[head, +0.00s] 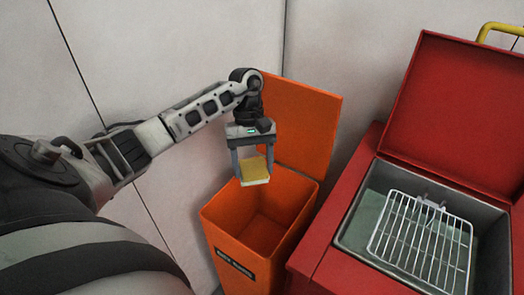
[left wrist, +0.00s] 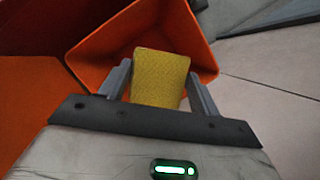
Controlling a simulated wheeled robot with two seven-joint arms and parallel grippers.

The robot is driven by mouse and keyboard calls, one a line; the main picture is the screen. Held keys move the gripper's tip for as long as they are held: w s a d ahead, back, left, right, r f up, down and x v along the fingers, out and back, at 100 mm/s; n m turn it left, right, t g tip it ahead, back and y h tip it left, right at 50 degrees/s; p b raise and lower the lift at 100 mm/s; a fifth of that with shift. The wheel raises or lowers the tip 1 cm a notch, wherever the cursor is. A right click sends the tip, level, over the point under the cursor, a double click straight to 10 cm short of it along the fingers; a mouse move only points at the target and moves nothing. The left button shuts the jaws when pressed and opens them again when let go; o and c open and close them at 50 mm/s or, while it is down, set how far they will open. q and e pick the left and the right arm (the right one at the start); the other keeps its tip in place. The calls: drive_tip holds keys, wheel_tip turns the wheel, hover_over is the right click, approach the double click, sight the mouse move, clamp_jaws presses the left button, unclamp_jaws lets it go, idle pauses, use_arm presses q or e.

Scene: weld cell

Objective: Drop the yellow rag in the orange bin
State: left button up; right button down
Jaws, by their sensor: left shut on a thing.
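The yellow rag (head: 254,171) is a small folded pad with a pale lower edge. My left gripper (head: 254,177) is shut on it and points down, holding it over the mouth of the orange bin (head: 225,230). The bin's lid stands open at the back, and the part of the inside that shows looks empty. In the left wrist view the rag (left wrist: 160,78) sits between the two fingers of my left gripper (left wrist: 160,85), with the open orange bin (left wrist: 90,45) behind it. My right gripper is not in view.
A red parts washer (head: 340,270) with its lid raised stands right of the bin. A wire rack (head: 425,240) lies inside its grey basin. Pale wall panels (head: 180,40) stand behind. A yellow handle or rail (head: 500,29) shows at the top right.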

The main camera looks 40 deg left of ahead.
use_arm(q)
wheel_tip(320, 180, down, 4)
drive_tip(key=shift+d+r+b, duration=0.1)
drive_tip(key=shift+r+b, duration=0.15)
drive_tip(key=shift+b, duration=0.35)
drive_tip(key=shift+f+b, duration=0.3)
drive_tip(key=shift+f, duration=0.6)
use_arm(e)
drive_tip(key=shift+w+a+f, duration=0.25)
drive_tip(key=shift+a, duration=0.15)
use_arm(q)
drive_tip(key=o, duration=1)
drive_tip(key=shift+o, duration=0.2)
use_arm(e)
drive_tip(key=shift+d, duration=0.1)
